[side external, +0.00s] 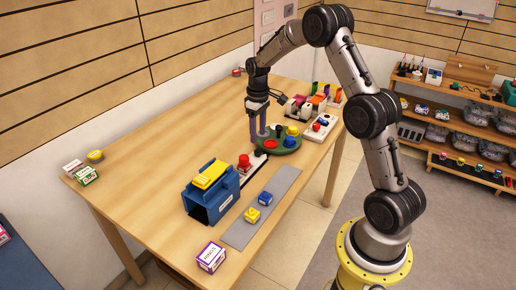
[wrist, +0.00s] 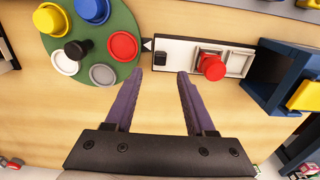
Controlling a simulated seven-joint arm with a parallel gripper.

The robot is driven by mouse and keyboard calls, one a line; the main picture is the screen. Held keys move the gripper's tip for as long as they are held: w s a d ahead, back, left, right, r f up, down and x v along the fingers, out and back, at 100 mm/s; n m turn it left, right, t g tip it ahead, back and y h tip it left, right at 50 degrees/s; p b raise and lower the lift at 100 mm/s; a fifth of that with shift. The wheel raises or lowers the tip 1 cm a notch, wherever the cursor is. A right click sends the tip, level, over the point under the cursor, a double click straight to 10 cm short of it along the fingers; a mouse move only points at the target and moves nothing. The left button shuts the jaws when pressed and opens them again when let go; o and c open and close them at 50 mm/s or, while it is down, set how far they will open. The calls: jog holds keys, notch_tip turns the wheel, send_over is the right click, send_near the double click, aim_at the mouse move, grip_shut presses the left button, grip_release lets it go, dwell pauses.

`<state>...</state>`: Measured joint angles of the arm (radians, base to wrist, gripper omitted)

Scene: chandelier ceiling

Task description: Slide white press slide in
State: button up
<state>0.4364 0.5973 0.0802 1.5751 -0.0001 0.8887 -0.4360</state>
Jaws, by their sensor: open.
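The white press slide (wrist: 176,52) is a long white tray lying on the table in the wrist view. A red knob (wrist: 211,67) stands on its right half, and a small black block sits near its left end. Its right end is close to the blue housing (wrist: 279,75); I cannot tell whether they touch. In the side external view, the slide (side external: 258,160) lies behind the blue housing (side external: 225,207), which has a yellow top. My gripper (wrist: 161,73) is open and empty, its purple fingers apart at the slide's near edge. My gripper also shows above the table (side external: 258,143).
A green round board (wrist: 112,18) with coloured discs and cups lies left of the slide. A grey strip (side external: 262,210) with yellow and blue pieces lies right of the housing. Small boxes (side external: 87,175) stand at the table's left. The table's middle left is clear.

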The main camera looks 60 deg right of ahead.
aim_at(258, 150)
notch_tip(258, 150, down, 7)
jog(key=shift+r, duration=0.1)
dwell(0.3)
grip_shut()
dwell(1.3)
